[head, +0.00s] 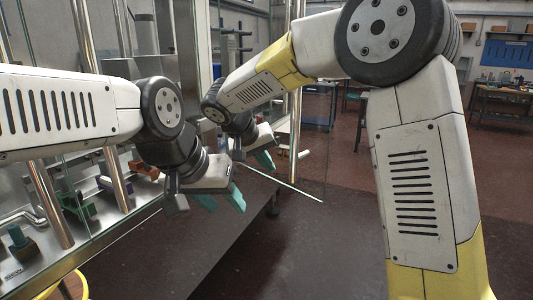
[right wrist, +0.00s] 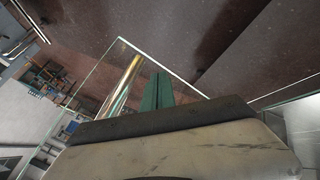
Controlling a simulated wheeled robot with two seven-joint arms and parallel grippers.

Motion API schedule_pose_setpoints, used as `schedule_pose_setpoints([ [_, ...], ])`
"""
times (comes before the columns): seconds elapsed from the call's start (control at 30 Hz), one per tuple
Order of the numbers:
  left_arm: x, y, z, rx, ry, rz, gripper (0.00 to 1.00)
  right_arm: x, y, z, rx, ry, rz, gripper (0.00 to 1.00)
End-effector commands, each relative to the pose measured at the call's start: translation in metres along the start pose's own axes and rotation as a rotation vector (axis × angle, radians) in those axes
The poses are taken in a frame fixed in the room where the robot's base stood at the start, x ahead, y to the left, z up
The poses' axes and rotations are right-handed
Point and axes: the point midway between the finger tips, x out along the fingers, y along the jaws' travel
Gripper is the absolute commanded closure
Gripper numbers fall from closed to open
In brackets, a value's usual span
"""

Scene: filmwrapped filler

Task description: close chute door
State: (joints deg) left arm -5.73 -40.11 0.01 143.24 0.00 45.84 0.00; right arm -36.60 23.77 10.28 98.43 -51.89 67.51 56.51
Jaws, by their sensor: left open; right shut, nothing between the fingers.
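The chute door appears to be a clear glass panel (head: 303,192) with a bright lower edge and a vertical metal bar (head: 296,110). It stands swung out from the machine, over the dark floor. In the right wrist view the glass (right wrist: 108,72) and the bar (right wrist: 122,84) show just left of my fingers. My right gripper (head: 265,160) is shut and empty, close to the bar; its green fingers also show in the right wrist view (right wrist: 157,92). I cannot tell whether they touch the door. My left gripper (head: 224,200) is open and empty, nearer me, beside the machine's front.
The machine's steel shelf (head: 110,215) holds several small coloured parts at left, behind upright metal posts (head: 115,178). A yellow rim (head: 72,287) shows at bottom left. Workbenches (head: 500,105) stand far back at right.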

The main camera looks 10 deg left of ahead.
Motion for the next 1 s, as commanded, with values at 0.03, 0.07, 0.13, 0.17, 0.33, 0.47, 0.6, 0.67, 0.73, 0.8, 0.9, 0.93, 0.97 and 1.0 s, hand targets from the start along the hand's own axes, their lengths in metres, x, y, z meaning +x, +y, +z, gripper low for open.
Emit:
schedule_pose_setpoints([
  [0.03,0.0,0.0,0.0,0.0,0.0,0.0,0.55,0.003,0.012,-0.001,0.007,0.001,0.002,1.0],
  [0.07,0.0,0.0,0.0,0.0,0.0,0.0,0.55,0.004,0.016,-0.001,0.007,0.001,0.002,1.0],
  [0.13,0.0,0.0,0.0,0.0,0.0,0.0,0.55,0.009,0.023,-0.001,0.005,0.002,0.001,1.0],
  [0.17,0.0,0.0,0.0,0.0,0.0,0.0,0.55,0.01,0.026,-0.001,0.004,0.001,0.001,1.0],
  [0.33,0.0,0.0,0.0,0.0,0.0,0.0,0.55,0.014,0.034,-0.001,0.003,0.002,0.0,1.0],
  [0.47,0.0,0.0,0.0,0.0,0.0,0.0,0.55,0.015,0.035,-0.001,0.003,0.002,0.0,1.0],
  [0.6,0.0,0.0,0.0,0.0,0.0,0.0,0.55,0.015,0.035,-0.001,0.003,0.002,0.0,1.0],
  [0.67,0.0,0.0,0.0,0.0,0.0,0.0,0.55,0.015,0.035,-0.001,0.003,0.002,0.0,1.0],
  [0.73,0.0,0.0,0.0,0.0,0.0,0.0,0.55,0.015,0.036,-0.001,0.001,0.003,-0.001,1.0],
  [0.8,0.0,0.0,0.0,0.0,0.0,0.0,0.55,0.017,0.039,-0.002,-0.004,0.005,-0.003,1.0],
  [0.9,0.0,0.0,0.0,0.0,0.0,0.0,0.55,0.023,0.047,-0.005,-0.02,0.014,-0.012,1.0],
  [0.93,0.0,0.0,0.0,0.0,0.0,0.0,0.55,0.026,0.051,-0.006,-0.027,0.017,-0.015,1.0],
  [0.97,0.0,0.0,0.0,0.0,0.0,0.0,0.55,0.029,0.055,-0.008,-0.036,0.022,-0.02,1.0],
  [1.0,0.0,0.0,0.0,0.0,0.0,0.0,0.55,0.034,0.061,-0.011,-0.049,0.029,-0.026,1.0],
])
